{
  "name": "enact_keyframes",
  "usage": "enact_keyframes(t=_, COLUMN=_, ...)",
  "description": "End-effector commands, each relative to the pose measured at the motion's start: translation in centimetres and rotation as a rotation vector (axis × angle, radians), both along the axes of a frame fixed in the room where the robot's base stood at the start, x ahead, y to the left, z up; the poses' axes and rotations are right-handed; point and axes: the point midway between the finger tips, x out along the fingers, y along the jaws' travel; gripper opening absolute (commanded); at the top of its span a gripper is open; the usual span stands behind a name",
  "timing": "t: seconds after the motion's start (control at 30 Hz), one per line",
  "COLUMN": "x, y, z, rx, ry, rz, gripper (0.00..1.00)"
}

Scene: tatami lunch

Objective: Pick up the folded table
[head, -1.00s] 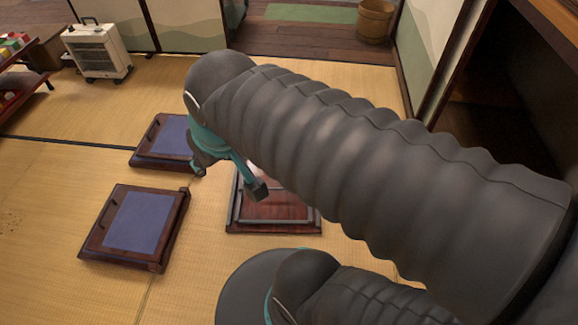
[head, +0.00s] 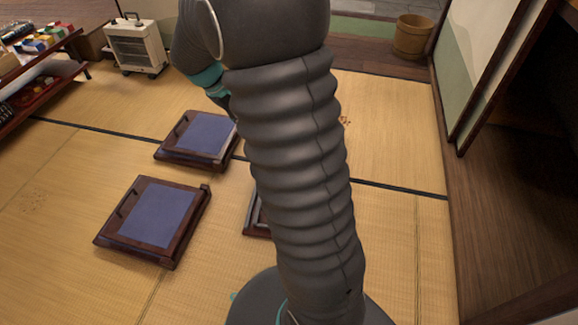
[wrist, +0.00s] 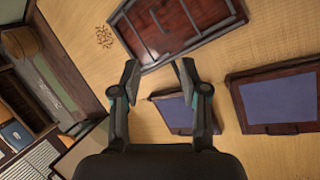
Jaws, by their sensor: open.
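The folded table (wrist: 205,32) is a flat, dark red-brown piece with a grey frame on its upper face. It lies on the tatami, cut off by the top edge of the wrist view. In the head view my arm hides nearly all of it; only a dark left corner (head: 256,220) shows. My gripper (wrist: 157,72) is open and empty, and its fingertips appear over the table's lower edge in the wrist view. I cannot tell the height gap. In the head view only part of my gripper (head: 218,92) shows, behind my arm.
Two flat wooden pieces with blue panels lie on the tatami, a nearer one (head: 155,217) and a farther one (head: 204,136). A white heater (head: 136,45), a loaded shelf (head: 40,60) and a wooden bucket (head: 412,36) stand farther back.

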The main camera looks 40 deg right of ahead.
Motion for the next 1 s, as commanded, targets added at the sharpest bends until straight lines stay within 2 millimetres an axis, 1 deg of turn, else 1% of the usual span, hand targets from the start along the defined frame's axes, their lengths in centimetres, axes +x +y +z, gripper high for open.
enact_keyframes(t=0.03, x=1.2, y=-0.7, z=-2.1, rx=-0.022, ry=0.035, rz=0.007, gripper=0.44)
enact_keyframes(t=0.17, x=3.7, y=-2.6, z=-6.4, rx=-0.083, ry=0.110, rz=0.029, gripper=0.44)
enact_keyframes(t=0.2, x=4.5, y=-3.1, z=-7.7, rx=-0.101, ry=0.132, rz=0.036, gripper=0.44)
enact_keyframes(t=0.27, x=5.5, y=-3.9, z=-9.9, rx=-0.129, ry=0.165, rz=0.048, gripper=0.44)
enact_keyframes(t=0.37, x=7.0, y=-5.3, z=-13.6, rx=-0.175, ry=0.220, rz=0.069, gripper=0.44)
enact_keyframes(t=0.4, x=7.5, y=-5.8, z=-15.2, rx=-0.193, ry=0.241, rz=0.078, gripper=0.44)
enact_keyframes(t=0.47, x=8.2, y=-6.6, z=-17.6, rx=-0.219, ry=0.274, rz=0.092, gripper=0.44)
enact_keyframes(t=0.5, x=8.6, y=-7.1, z=-19.2, rx=-0.237, ry=0.297, rz=0.102, gripper=0.44)
enact_keyframes(t=0.57, x=9.2, y=-7.9, z=-21.7, rx=-0.263, ry=0.328, rz=0.116, gripper=0.44)
enact_keyframes(t=0.6, x=9.4, y=-8.4, z=-23.5, rx=-0.279, ry=0.350, rz=0.127, gripper=0.44)
enact_keyframes(t=0.63, x=9.6, y=-8.7, z=-24.8, rx=-0.293, ry=0.366, rz=0.135, gripper=0.44)
enact_keyframes(t=0.8, x=10.2, y=-10.6, z=-31.9, rx=-0.361, ry=0.448, rz=0.182, gripper=0.44)
enact_keyframes(t=0.9, x=10.2, y=-11.4, z=-35.3, rx=-0.393, ry=0.486, rz=0.204, gripper=0.44)
enact_keyframes(t=1.0, x=10.1, y=-11.9, z=-37.8, rx=-0.416, ry=0.512, rz=0.223, gripper=0.44)
